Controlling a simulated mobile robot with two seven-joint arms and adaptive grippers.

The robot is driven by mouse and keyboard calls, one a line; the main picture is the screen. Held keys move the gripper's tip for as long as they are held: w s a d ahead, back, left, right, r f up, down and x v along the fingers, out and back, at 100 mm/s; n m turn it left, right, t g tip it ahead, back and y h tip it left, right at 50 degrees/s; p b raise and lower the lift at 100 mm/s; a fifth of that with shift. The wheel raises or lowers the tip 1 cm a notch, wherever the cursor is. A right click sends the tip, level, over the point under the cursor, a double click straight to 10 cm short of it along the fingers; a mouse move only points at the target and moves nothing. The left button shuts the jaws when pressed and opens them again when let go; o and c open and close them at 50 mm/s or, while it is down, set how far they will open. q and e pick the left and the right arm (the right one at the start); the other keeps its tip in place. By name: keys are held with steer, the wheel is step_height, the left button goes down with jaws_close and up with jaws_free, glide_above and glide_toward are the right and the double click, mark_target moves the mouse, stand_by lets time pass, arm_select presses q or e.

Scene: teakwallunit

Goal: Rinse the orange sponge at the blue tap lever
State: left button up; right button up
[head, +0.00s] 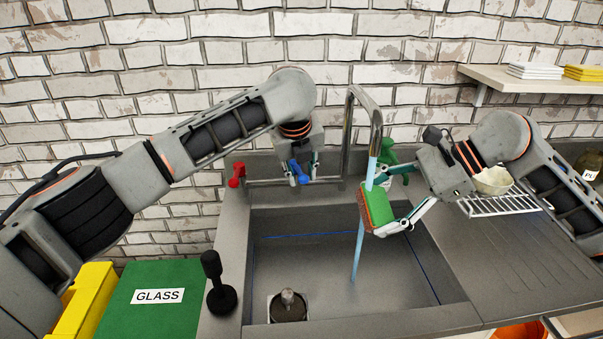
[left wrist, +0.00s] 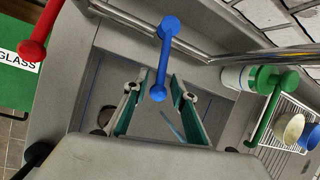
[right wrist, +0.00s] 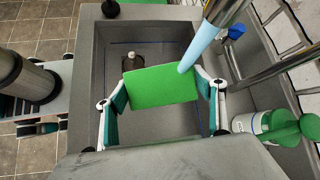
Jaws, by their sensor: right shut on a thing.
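The sponge (head: 379,205) has a green face and a red-orange side. My right gripper (right wrist: 160,88) is shut on it and holds it in the stream of water (head: 359,245) over the sink. The green face also fills the space between the fingers in the right wrist view (right wrist: 158,83). The blue tap lever (left wrist: 166,55) hangs from the tap's horizontal bar. My left gripper (left wrist: 154,84) is open, with one finger on each side of the lever's lower end. In the head view, the blue lever (head: 299,173) is partly covered by this gripper.
The red lever (head: 236,174) is left of the blue one. The sink basin (head: 330,260) has a drain plug (head: 288,302). A rack (head: 500,205) with a bowl (head: 492,181) is at right. A green GLASS bin (head: 150,315) is at left.

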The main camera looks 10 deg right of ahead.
arm_select(q)
jaws_close()
steer(key=shift+a+m+h, duration=0.3)
steer(key=shift+a+m, duration=0.3)
jaws_free()
steer(key=shift+r, duration=0.1)
steer(key=v, duration=1.1)
steer(key=shift+r, duration=0.4)
